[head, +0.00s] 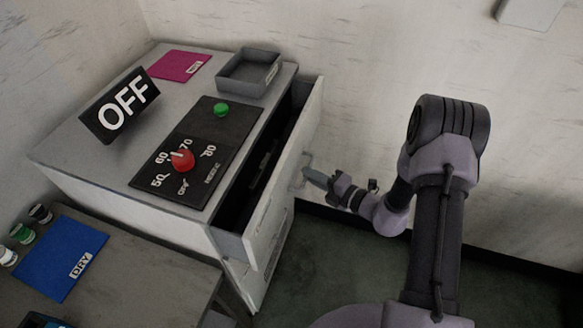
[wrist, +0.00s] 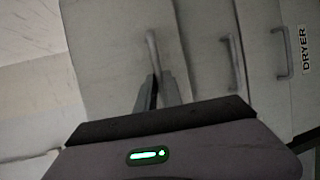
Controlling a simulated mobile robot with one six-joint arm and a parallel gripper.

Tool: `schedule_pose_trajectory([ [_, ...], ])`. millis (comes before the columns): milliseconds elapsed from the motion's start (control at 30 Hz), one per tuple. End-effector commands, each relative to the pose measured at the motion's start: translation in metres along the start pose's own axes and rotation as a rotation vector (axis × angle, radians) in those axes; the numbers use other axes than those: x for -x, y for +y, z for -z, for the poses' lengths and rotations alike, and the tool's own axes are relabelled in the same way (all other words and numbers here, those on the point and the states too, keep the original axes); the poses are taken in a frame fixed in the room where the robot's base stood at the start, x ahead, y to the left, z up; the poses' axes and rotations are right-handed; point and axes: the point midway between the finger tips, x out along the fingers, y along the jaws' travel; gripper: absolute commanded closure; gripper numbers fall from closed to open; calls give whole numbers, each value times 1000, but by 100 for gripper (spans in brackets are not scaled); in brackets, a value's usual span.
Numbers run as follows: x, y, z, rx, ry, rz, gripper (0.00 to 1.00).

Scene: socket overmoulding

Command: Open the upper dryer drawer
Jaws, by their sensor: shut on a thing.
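The dryer is the grey cabinet (head: 72,160) on the left of the head view. Its upper drawer (head: 262,238) stands partly pulled out, and a dark gap shows between its front and the cabinet. My gripper (head: 308,173) is at the drawer's front, at the handle. In the wrist view the upper drawer handle (wrist: 152,50) runs down between my gripper's two fingers (wrist: 158,84), which are shut on it. Lower drawer fronts with handles (wrist: 233,64) show beside it, one with a DRYER label (wrist: 304,48).
On the dryer top are an OFF sign (head: 120,105), a dial panel with a red knob (head: 183,160), a green button (head: 221,109), a grey tray (head: 250,72) and a pink mat (head: 180,65). A table with a blue DRY mat (head: 62,258) stands at lower left. Floor (head: 500,270) is clear at right.

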Motion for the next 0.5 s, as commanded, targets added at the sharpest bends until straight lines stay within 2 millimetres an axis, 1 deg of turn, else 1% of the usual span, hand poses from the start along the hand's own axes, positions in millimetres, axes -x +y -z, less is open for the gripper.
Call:
schedule_pose_trajectory([
  [33, 14, -2, -7, -2, -6, 2, 100],
  [200, 56, -12, -24, -2, -6, 1, 100],
  [400, 100, -22, -42, 0, -4, 0, 100],
  [500, 117, -26, -49, -1, -4, 0, 100],
])
